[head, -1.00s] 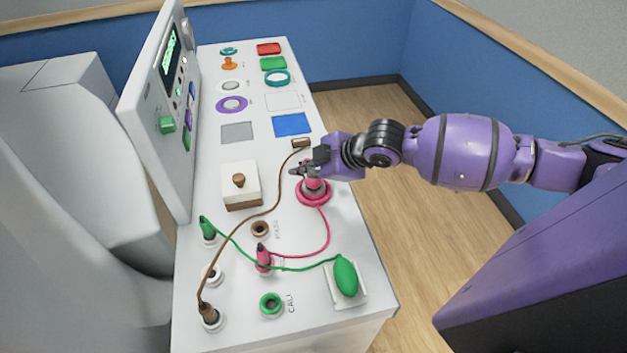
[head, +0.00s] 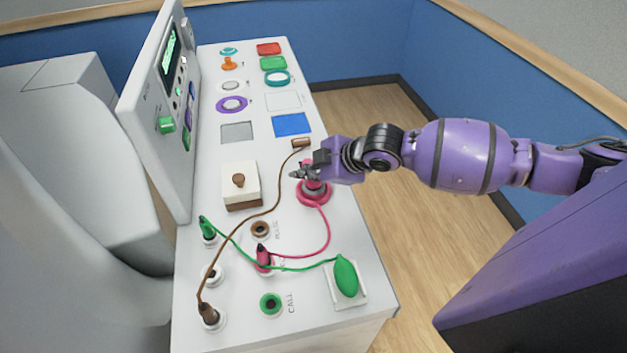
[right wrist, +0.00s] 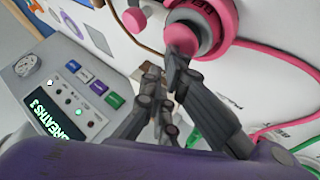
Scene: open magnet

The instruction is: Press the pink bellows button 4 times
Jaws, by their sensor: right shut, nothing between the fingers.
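The pink bellows button (head: 314,197) stands near the right edge of the white console, with a pink base ring and a grey collar. In the right wrist view its pink rounded top (right wrist: 182,40) is close beside the fingertips. My right gripper (head: 298,175) is shut and empty, reaching in from the right at the button and hiding part of it. In the right wrist view the gripper (right wrist: 163,76) overlaps the lower edge of the pink top; I cannot tell whether it touches. My left gripper is not in view.
A pink cord runs from the button to a pink plug (head: 263,257). A brown cord (head: 262,213) passes just left of the button. An upright display panel (head: 160,110) lines the console's left side.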

